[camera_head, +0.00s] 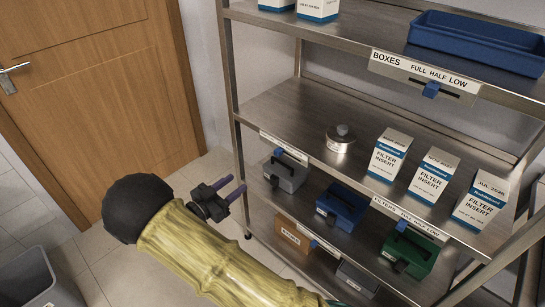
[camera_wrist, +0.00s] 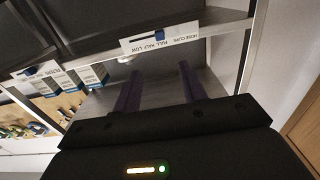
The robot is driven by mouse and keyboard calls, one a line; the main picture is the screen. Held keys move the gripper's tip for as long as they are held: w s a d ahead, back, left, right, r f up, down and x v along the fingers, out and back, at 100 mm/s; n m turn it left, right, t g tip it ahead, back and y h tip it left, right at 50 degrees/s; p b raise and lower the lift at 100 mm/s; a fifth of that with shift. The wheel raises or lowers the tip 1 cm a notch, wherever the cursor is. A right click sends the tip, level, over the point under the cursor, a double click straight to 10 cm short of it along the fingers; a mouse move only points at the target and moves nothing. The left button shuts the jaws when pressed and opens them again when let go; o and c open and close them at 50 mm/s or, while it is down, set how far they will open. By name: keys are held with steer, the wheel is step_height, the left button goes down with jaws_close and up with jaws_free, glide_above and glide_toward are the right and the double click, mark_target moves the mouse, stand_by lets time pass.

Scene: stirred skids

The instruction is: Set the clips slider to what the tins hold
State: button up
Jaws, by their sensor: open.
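The hose clips label (camera_head: 284,147) is a white strip on the middle shelf's front edge. It also shows upside down in the wrist view (camera_wrist: 183,33), with FULL, HALF and LOW marks. Its blue slider (camera_wrist: 160,36) sits on that strip; its exact setting is too small to tell. One round metal tin (camera_head: 339,141) with a knobbed lid stands on the shelf behind the label. Its contents are hidden. My gripper (camera_head: 233,187) is open and empty, left of the shelf and apart from the slider. Its purple fingers show in the wrist view (camera_wrist: 158,82).
Several filter boxes (camera_head: 428,178) stand right of the tin. A filter label (camera_head: 404,211) and a boxes label (camera_head: 419,74) carry other blue sliders. Grey, blue (camera_head: 342,207) and green bins sit below. The shelf's left post (camera_head: 233,110) is near my gripper. A door stands left.

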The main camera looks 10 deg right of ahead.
mark_target(276, 154)
steer(key=x, duration=1.7)
steer(key=shift+w+d, duration=0.15)
steer(key=shift+d, duration=0.05)
steer(key=shift+c, duration=0.4)
jaws_close()
